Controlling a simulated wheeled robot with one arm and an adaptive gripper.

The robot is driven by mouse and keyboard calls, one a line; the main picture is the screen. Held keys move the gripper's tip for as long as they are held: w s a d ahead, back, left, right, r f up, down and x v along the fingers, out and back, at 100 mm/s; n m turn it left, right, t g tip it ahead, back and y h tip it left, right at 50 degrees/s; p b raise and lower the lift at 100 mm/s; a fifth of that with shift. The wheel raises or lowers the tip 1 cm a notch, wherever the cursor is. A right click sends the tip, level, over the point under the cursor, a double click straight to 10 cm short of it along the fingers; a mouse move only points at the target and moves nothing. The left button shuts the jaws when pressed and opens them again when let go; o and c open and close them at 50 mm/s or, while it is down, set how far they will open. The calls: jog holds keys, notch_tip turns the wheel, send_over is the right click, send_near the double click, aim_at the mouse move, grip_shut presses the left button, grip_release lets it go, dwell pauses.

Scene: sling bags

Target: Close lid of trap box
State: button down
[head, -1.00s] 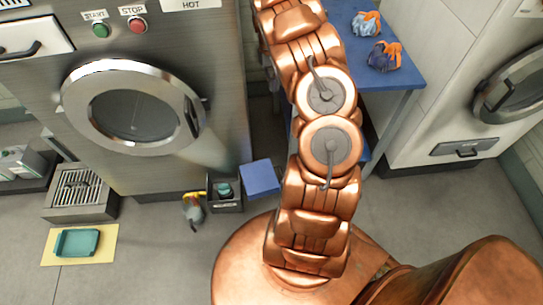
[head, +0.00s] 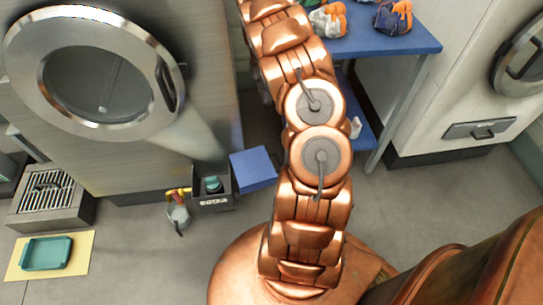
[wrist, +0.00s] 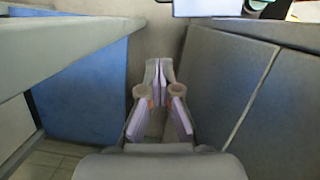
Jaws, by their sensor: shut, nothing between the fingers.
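The dark trap box (head: 212,201) stands on the floor in front of the steel machine in the head view, with a teal item (head: 212,184) inside. Its blue lid (head: 253,168) appears to be open, tilted out to the box's right. My gripper (wrist: 158,68) shows in the wrist view with its fingertips together and nothing between them. It points into a gap between a blue panel and grey panels, apart from the box. The head view does not show the gripper; my arm runs up out of the frame.
A blue table (head: 370,42) with shoe-like or bag-like items stands at upper right. A bottle with a yellow and red top (head: 178,210) stands left of the box. A teal tray (head: 47,252) on a yellow mat (head: 80,262) lies at lower left. Grey panels (wrist: 245,85) border my gripper's right.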

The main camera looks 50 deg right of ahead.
jog(key=s+b+x, duration=0.1)
jog(key=b+x, duration=1.3)
jog(key=x, duration=0.7)
jog(key=shift+a, duration=0.35)
jog(key=shift+s+f, duration=0.1)
jog(key=shift+s, duration=0.1)
